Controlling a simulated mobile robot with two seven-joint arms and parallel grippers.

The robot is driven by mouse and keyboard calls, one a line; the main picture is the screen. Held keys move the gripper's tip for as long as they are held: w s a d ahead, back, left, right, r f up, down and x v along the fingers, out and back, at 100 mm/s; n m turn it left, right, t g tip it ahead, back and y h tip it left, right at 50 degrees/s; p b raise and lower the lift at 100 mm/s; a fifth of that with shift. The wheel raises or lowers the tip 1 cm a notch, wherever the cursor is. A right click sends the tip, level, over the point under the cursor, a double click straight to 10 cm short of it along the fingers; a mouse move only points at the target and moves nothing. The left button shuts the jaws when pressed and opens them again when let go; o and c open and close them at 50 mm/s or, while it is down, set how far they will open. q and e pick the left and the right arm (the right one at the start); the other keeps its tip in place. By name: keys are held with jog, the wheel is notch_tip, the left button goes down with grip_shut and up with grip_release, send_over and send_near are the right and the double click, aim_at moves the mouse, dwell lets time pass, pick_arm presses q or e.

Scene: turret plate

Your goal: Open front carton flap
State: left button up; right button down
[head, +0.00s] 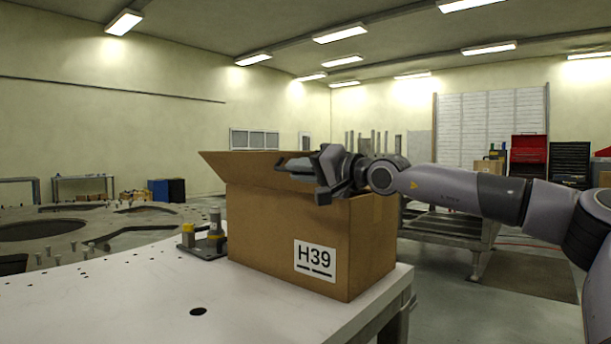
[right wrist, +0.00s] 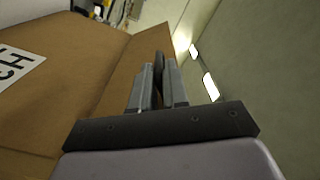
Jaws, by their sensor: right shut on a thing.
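A brown cardboard carton (head: 280,237) with a white H39 label (head: 315,259) stands upright on the white table. A brown flap (head: 235,164) at its top leans out to the left. My right gripper (head: 284,163) is at the top of the carton, reaching in from the right, and is shut on a flap. In the right wrist view its two fingers (right wrist: 159,85) are close together at the edge of a brown flap (right wrist: 130,62). The label (right wrist: 15,66) shows at the left there. The gripper hides part of the carton's top, and the inside is hidden. My left gripper is out of view.
The white table (head: 240,311) has bare room in front of the carton. A small fixture with a yellow block (head: 188,235) stands just left of the carton. A large plate with round openings (head: 90,228) lies farther left.

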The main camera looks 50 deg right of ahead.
jog(key=f+n+b, duration=0.1)
jog(key=f, duration=0.1)
jog(key=shift+a+f+n+b, duration=0.2)
jog(key=shift+f+n+b, duration=0.15)
jog(key=shift+f+n, duration=0.05)
dwell(0.3)
jog(key=c, duration=1.2)
grip_release()
jog(key=shift+w, duration=0.1)
jog(key=shift+r, duration=0.15)
